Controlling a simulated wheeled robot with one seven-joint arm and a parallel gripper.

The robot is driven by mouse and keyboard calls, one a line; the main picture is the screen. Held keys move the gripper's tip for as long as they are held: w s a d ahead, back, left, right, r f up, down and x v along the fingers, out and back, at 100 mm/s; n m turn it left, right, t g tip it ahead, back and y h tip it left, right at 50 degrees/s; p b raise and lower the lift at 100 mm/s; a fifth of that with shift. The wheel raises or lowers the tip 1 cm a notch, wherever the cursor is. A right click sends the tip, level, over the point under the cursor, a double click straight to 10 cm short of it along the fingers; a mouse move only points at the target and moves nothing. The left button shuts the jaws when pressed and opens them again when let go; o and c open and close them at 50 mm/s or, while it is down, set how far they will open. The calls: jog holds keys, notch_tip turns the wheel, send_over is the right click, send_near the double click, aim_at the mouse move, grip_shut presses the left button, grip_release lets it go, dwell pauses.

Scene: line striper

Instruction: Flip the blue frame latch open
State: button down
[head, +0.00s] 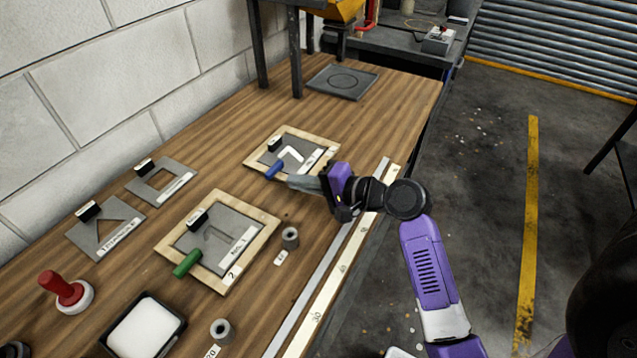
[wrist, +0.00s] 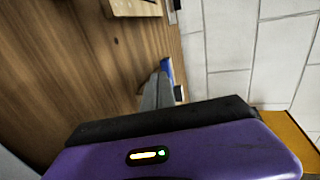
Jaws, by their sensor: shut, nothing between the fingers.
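The blue latch (head: 275,171) sits at the near left edge of the far wooden frame (head: 320,146), which holds a grey plate with a white arrow-like shape. My gripper (head: 291,181) is shut and empty, its fingertips close to the right of the latch. I cannot tell whether they touch it. In the wrist view the blue latch (wrist: 167,67) shows just beyond the tips of my gripper (wrist: 163,76). Most of the frame is hidden there by my gripper body.
A second wooden frame (head: 175,253) with a green latch (head: 187,263) lies nearer. Grey stencil plates, a red-handled stamp (head: 63,287), a white pad in a black tray (head: 144,327) and small grey cylinders (head: 290,238) stand around. A wall (head: 100,80) borders the bench.

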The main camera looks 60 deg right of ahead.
aim_at(272, 174)
jog(key=shift+w+a+p, duration=0.1)
jog(key=shift+w+p, duration=0.2)
jog(key=shift+w, duration=1.7)
jog(key=shift+a+m+h+p, duration=0.2)
jog(key=shift+m+h+p, duration=0.1)
jog(key=shift+h+p, duration=0.15)
